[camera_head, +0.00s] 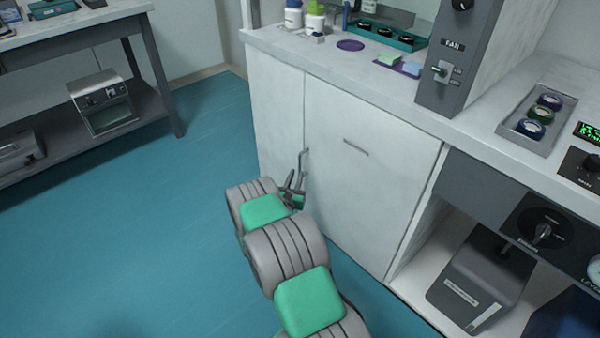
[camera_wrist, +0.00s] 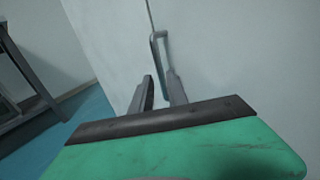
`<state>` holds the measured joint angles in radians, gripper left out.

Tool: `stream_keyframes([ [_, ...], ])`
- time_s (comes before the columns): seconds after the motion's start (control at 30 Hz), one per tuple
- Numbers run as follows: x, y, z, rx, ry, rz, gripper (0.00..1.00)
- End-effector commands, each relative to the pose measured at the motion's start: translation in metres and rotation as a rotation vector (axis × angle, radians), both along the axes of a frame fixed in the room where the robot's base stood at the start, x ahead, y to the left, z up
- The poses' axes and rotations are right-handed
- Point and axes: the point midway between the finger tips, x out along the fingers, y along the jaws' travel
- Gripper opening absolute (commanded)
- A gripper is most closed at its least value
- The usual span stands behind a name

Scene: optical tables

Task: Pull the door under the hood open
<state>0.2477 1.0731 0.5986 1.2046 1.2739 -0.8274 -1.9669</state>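The white cabinet door (camera_head: 370,195) under the hood counter looks shut, flush with a narrower white panel (camera_head: 275,125) to its left. A slim grey bar handle (camera_head: 302,162) stands upright by the seam between them. The handle also shows in the wrist view (camera_wrist: 157,50), just right of the seam. My gripper (camera_head: 292,185) is close in front of the lower part of the handle. In the wrist view my gripper (camera_wrist: 160,82) has its two fingers apart, with the handle's lower end near the gap. I cannot tell whether they touch it.
The counter above carries bottles (camera_head: 314,17), a teal tray (camera_head: 385,36) and a grey FAN control column (camera_head: 460,60). An open shelf with a dark box (camera_head: 480,275) is right of the door. A dark workbench (camera_head: 160,95) stands at left. Blue floor (camera_head: 130,230) is clear between.

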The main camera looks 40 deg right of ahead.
Motion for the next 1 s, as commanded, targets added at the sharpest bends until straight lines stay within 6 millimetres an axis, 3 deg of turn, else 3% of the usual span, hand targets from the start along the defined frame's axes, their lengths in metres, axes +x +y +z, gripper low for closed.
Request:
stream_keyframes([
  [0.1,0.012,-0.022,-0.001,0.002,-0.005,-0.006,0.20],
  [0.3,0.030,-0.044,0.000,0.003,-0.004,-0.003,0.20],
  [0.6,0.033,-0.047,0.001,0.005,-0.003,-0.002,0.19],
  [0.83,0.033,-0.047,0.001,0.005,-0.003,-0.002,0.00],
  [1.0,0.033,-0.047,0.001,0.005,-0.003,-0.002,0.00],
])
